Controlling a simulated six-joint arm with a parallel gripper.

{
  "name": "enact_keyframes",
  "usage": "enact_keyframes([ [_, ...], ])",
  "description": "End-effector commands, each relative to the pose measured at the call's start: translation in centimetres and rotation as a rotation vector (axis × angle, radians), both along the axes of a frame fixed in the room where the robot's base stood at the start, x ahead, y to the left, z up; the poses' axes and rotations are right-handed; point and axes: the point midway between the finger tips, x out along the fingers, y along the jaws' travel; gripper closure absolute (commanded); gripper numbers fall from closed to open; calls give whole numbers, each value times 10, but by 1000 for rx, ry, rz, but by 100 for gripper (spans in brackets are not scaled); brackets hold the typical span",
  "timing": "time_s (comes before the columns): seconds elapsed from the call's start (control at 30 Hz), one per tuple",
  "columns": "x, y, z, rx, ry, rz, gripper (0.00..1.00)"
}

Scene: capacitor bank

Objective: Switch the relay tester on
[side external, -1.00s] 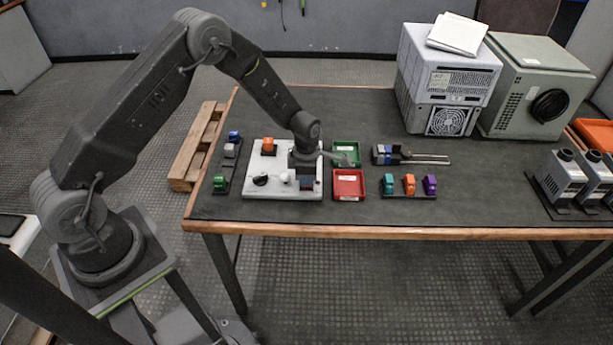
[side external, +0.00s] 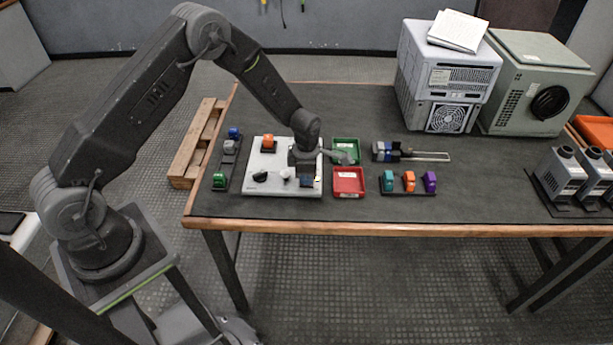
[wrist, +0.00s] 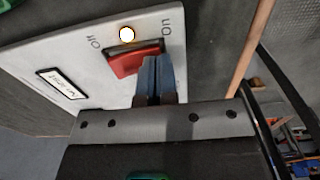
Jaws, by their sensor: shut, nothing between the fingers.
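The relay tester is a pale panel (side external: 283,165) on the table in the side view; its face fills the upper left of the wrist view (wrist: 60,55). A red rocker switch (wrist: 122,63) sits in it between the marks "Off" and "On". A round lamp (wrist: 127,34) beside the switch looks lit, white with an orange rim. My gripper (wrist: 155,62) is shut and empty, its blue-grey fingertips at the "On" end of the rocker. They appear to touch it and hide part of that end.
Green (side external: 346,147) and red (side external: 349,181) trays stand close on the right. Coloured blocks stand left and right. The table's front middle is clear.

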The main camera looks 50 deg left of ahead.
Motion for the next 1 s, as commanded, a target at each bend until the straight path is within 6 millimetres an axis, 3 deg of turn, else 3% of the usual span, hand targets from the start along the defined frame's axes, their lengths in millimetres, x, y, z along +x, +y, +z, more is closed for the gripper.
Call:
enact_keyframes([
  [0.23, -3, -4, 24, 0, -1, -2, 100],
  [0.7, -17, -17, 118, 0, 0, -2, 100],
  [1.0, -20, -20, 136, -1, 2, -2, 100],
])
